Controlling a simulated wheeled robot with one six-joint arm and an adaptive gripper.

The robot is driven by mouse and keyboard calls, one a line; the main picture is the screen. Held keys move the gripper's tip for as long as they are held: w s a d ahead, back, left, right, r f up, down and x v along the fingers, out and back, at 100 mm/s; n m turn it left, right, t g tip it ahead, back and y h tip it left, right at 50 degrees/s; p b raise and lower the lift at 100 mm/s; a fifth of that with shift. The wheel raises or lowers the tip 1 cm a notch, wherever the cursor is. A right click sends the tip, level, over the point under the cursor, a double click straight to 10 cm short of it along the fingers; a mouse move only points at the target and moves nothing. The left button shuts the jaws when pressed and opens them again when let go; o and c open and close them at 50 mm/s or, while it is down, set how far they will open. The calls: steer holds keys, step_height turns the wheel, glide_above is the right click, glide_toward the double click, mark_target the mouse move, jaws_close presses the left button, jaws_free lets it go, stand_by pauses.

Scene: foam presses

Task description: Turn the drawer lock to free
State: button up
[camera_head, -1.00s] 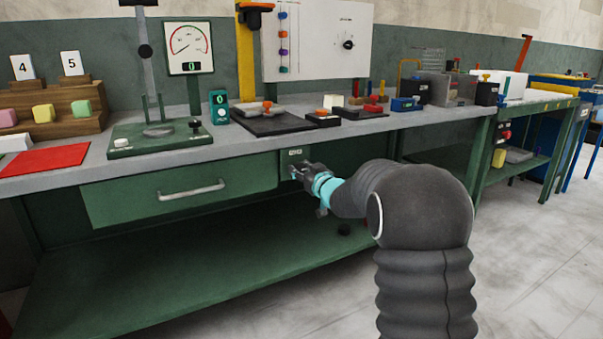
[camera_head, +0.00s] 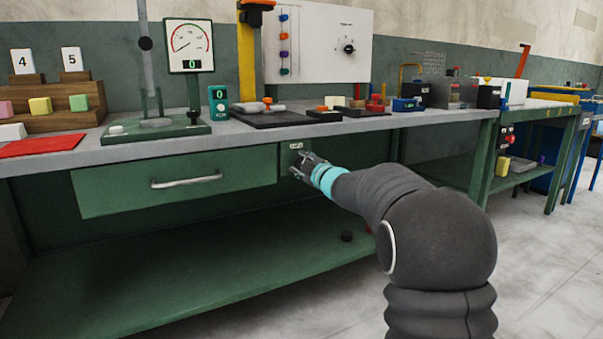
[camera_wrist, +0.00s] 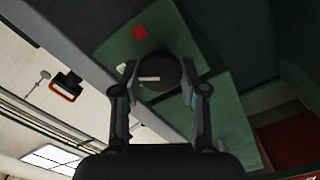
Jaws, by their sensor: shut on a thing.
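The drawer lock's round dark knob (camera_wrist: 158,70) has a short pale line on its face, lying about level in the wrist view. It sits on a green plate (camera_wrist: 120,48) with a red mark (camera_wrist: 140,33) above and a small whitish mark (camera_wrist: 122,68) to the left. My gripper (camera_wrist: 160,88) is shut on the knob, one finger on each side. In the head view my gripper (camera_head: 299,168) is at the lock plate (camera_head: 284,158), right of the closed green drawer (camera_head: 120,190) with its pale handle (camera_head: 187,182). The knob is hidden there.
The grey bench top (camera_head: 240,134) runs above the drawer and carries a green-based press stand (camera_head: 155,131), a teal counter box (camera_head: 218,101) and small blocks. A low green shelf (camera_head: 190,275) lies below, with a small dark round thing (camera_head: 347,236) on it.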

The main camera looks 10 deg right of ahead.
steer(key=n+b, duration=0.1)
steer(key=n, duration=0.2)
steer(key=shift+f, duration=0.15)
steer(key=shift+n+b, duration=0.35)
steer(key=shift+n, duration=1.25)
steer(key=o, duration=1.1)
steer(key=shift+s, duration=0.1)
steer(key=v, duration=1.2)
